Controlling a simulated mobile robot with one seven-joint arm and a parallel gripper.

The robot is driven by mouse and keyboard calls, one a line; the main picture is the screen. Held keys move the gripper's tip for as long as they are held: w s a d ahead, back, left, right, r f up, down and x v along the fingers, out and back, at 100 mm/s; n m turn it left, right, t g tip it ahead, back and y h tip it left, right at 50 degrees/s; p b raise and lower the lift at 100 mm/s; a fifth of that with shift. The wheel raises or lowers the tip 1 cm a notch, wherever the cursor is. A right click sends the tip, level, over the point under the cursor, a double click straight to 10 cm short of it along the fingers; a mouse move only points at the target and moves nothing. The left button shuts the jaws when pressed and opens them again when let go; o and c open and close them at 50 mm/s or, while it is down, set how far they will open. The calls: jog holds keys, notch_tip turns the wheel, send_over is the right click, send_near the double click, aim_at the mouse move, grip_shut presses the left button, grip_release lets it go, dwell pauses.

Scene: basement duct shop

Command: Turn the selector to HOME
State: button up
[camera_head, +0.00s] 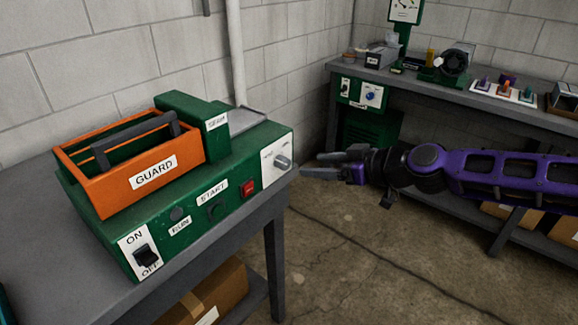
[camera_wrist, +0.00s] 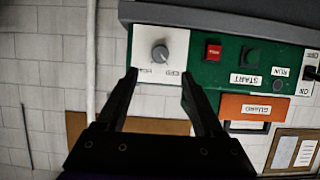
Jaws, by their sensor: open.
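The selector (camera_head: 283,162) is a grey knob on a white plate at the right end of the green machine's (camera_head: 225,198) front panel. In the wrist view, which is upside down, the selector (camera_wrist: 160,53) shows above and between the fingertips, with a pointer line and small labels on its plate. The labels are too blurred to read surely, so I cannot tell its setting. My gripper (camera_head: 322,164) is open and empty, just right of the knob in the head view and apart from it. The open fingers also show in the wrist view (camera_wrist: 160,74).
The panel also has a red button (camera_head: 247,188), a START button (camera_head: 214,210) and an ON/OFF switch (camera_head: 146,257). An orange GUARD (camera_head: 120,195) stands on top. A second bench (camera_head: 440,84) with equipment is at the back right. The floor between the benches is clear.

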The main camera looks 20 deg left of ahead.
aim_at(287, 164)
jog(key=b+x, duration=0.1)
jog(key=x, duration=0.8)
jog(key=shift+w+a+f, duration=0.1)
jog(key=shift+a, duration=0.05)
jog(key=shift+c, duration=0.2)
grip_shut()
